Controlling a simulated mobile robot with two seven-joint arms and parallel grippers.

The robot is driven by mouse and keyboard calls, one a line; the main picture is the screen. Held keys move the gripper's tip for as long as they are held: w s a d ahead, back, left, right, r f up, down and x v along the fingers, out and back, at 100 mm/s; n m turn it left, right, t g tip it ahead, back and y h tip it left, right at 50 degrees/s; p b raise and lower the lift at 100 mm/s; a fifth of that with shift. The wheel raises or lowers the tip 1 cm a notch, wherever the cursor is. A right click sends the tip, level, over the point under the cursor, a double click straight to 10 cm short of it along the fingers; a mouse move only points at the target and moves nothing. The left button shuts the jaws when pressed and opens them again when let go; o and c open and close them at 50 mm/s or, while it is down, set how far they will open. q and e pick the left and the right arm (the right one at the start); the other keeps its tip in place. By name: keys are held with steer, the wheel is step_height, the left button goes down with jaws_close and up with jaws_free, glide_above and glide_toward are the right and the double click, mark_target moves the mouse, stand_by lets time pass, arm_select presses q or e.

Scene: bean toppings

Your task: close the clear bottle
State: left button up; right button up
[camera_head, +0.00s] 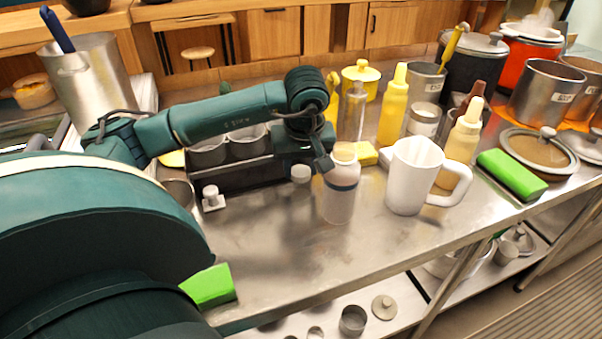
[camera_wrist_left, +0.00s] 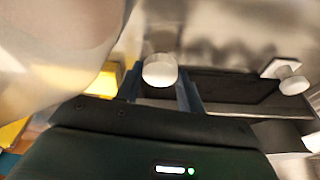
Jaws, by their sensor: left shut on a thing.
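A pale bottle with a dark blue band (camera_head: 340,200) stands upright on the metal counter, and its top looks beige. I take it for the clear bottle, but cannot tell whether its mouth is open. My left gripper (camera_head: 308,165) is just left of the bottle's upper part. It is shut on a small white cap (camera_head: 300,174), held above the counter. In the left wrist view the white cap (camera_wrist_left: 160,71) sits between the fingertips of my left gripper (camera_wrist_left: 162,88). A large pale rounded surface, likely the bottle (camera_wrist_left: 55,45), fills the upper left there. My right gripper is not in view.
A white pitcher (camera_head: 408,180) stands right of the bottle. A dark rack with metal pots (camera_head: 230,178) is behind my left gripper. Yellow sauce bottles (camera_head: 393,108) crowd the back. Green sponges (camera_head: 511,174) lie on the counter. The counter's front middle is clear.

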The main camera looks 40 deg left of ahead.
mark_target(301, 173)
arm_select(q)
step_height(301, 173, up, 15)
steer(key=p, duration=0.3)
steer(key=shift+r, duration=0.2)
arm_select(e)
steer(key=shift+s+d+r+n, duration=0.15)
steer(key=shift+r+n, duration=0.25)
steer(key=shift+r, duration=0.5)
